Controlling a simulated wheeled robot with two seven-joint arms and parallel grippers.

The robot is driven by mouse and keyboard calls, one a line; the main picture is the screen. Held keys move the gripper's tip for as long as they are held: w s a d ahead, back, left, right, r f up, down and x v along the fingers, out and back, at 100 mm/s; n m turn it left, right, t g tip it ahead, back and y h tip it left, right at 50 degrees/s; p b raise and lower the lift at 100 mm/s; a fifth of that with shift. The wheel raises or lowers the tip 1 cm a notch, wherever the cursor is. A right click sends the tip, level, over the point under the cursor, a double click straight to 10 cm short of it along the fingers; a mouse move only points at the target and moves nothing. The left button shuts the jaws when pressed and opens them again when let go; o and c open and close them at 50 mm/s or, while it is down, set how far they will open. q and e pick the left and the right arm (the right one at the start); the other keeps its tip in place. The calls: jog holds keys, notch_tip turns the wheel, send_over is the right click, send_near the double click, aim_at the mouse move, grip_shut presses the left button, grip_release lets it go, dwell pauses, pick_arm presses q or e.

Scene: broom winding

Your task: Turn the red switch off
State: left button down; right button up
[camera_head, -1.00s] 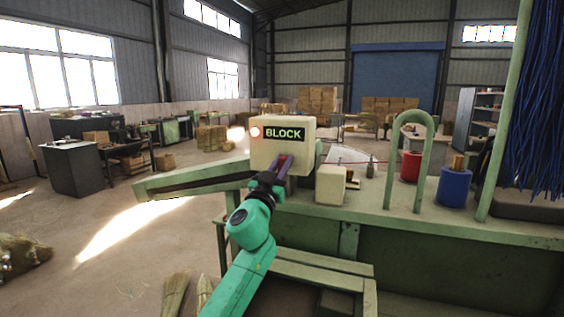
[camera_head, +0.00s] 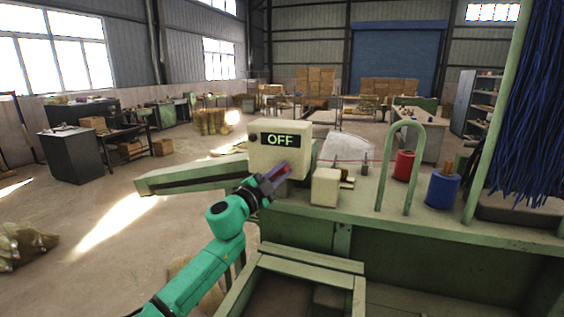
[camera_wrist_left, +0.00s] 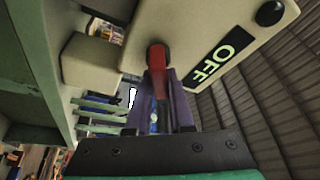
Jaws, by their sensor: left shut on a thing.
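The cream control box (camera_head: 264,155) stands on the green machine and its display (camera_head: 280,140) reads OFF. The round lamp (camera_head: 253,138) left of the display is dark. The red switch (camera_wrist_left: 158,58) sticks out of the box in the left wrist view, between my finger pads; a bit of red (camera_head: 285,169) also shows in the head view. My left gripper (camera_head: 280,175) is at the front of the box, shut on the red switch; it fills the lower middle of the left wrist view (camera_wrist_left: 160,95). My right gripper is not in view.
A smaller cream box (camera_head: 325,187) sits just right of the control box. A green hoop (camera_head: 407,165), a red spool (camera_head: 403,166) and a blue spool (camera_head: 442,188) stand further right on the machine. Blue bristles (camera_head: 535,110) hang at far right. Floor on the left is mostly clear.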

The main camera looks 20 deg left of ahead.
pick_arm(q)
jog(key=m, duration=0.1)
jog(key=m+g, duration=0.1)
jog(key=m, duration=0.1)
jog(key=shift+a+f+p, duration=0.2)
jog(key=shift+f+p, duration=0.05)
jog(key=shift+p, duration=0.1)
jog(key=shift+m+g, duration=0.8)
jog(key=shift+m, duration=0.9)
jog(key=shift+r, duration=0.25)
jog(key=c, duration=0.8)
grip_release()
jog(key=shift+w, duration=0.1)
jog(key=shift+w+a+f, duration=0.25)
jog(key=shift+f, duration=0.05)
jog(key=b+v, duration=0.5)
jog(key=v, duration=0.9)
jog(key=shift+s+b, duration=0.3)
